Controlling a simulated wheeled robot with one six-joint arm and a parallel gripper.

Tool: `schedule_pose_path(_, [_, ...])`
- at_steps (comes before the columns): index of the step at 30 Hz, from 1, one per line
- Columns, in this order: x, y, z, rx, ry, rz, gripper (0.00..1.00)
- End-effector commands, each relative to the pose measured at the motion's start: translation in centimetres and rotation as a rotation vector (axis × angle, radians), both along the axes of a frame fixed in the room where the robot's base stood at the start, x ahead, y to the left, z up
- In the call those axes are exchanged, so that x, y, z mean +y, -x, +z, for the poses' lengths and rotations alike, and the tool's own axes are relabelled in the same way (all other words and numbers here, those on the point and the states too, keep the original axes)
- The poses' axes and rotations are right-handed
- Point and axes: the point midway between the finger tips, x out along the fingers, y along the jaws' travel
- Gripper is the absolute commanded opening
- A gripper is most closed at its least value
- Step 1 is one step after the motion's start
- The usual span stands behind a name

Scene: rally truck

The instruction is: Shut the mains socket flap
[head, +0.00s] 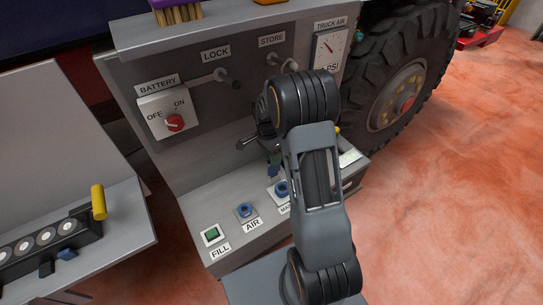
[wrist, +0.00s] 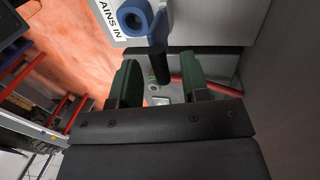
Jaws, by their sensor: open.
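The mains socket (head: 281,189) is a blue round fitting on the sloping grey panel, right of the air socket. In the wrist view the socket (wrist: 132,18) is at the top, its dark opening showing, beside the cut-off "MAINS IN" label. Its blue flap (wrist: 157,28) stands open, out from the socket. A black rod-like tab (wrist: 160,66) extends from the flap between my fingers. My gripper (wrist: 162,82) is open, with a green-padded finger on each side of the tab and gaps visible. In the head view my arm partly hides the gripper and the label.
The air socket (head: 244,211) and green fill button (head: 211,235) are to the left on the panel. Above are the battery switch (head: 174,122), lock and store levers, and a gauge (head: 328,50). A truck tyre (head: 400,75) stands at right. A side tray (head: 110,245) is at left.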

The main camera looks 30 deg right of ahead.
Motion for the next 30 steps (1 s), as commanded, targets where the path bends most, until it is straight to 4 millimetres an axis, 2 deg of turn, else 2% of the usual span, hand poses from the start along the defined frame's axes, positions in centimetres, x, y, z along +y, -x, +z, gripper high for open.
schedule_pose_path(3, [-0.01,0.00,0.00,0.000,0.000,0.000,0.41])
schedule_pose_path(16, [-0.01,-0.02,0.03,0.000,0.000,0.000,0.00])
schedule_pose_path(30, [0.03,-0.19,-0.03,-0.017,-0.001,0.002,0.00])
